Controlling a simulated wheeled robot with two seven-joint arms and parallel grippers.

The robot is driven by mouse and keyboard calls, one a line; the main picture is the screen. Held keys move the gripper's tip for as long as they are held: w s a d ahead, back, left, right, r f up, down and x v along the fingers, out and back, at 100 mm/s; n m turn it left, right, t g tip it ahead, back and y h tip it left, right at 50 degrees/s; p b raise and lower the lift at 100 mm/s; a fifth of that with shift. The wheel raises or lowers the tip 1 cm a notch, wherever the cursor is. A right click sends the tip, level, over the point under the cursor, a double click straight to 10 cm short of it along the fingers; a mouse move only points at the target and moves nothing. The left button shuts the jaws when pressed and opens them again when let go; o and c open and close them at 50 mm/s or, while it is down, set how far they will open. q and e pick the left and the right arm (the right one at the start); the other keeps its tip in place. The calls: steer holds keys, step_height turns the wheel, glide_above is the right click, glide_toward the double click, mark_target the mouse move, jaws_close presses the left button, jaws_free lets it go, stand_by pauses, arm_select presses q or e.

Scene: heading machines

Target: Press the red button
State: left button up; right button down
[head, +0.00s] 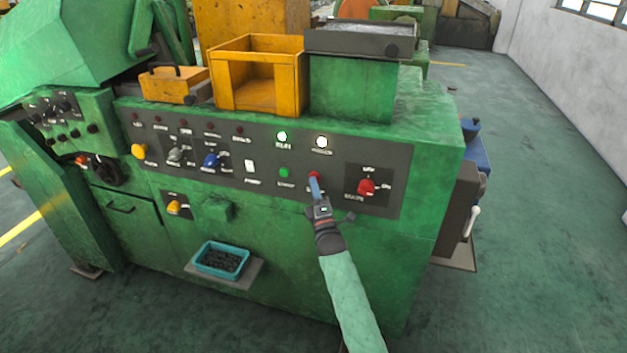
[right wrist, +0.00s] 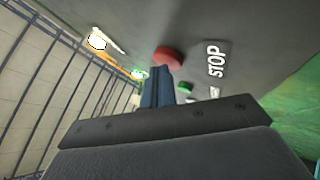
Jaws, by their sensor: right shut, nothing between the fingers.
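The red button (head: 314,174) is a small round button on the grey control panel of the green machine. In the right wrist view the red button (right wrist: 168,56) sits beside a STOP label (right wrist: 217,58). My right gripper (head: 314,184) is shut and empty, its blue fingers pointing at the panel. In the right wrist view the fingertips (right wrist: 157,74) overlap the lower edge of the button. I cannot tell whether they touch it. My left gripper is not in view.
A green button (head: 284,172) sits just left of the red one. A larger red knob (head: 366,187) is to the right. Lit green (head: 282,136) and white (head: 321,141) lamps are above. A teal bin (head: 220,260) sticks out low on the machine's front.

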steer(key=shift+w, duration=0.15)
stand_by(0.4)
steer(key=shift+s, duration=0.4)
steer(key=s+a+p, duration=0.1)
steer(key=s+a, duration=0.1)
steer(key=s, duration=0.3)
steer(key=shift+s, duration=0.35)
stand_by(0.7)
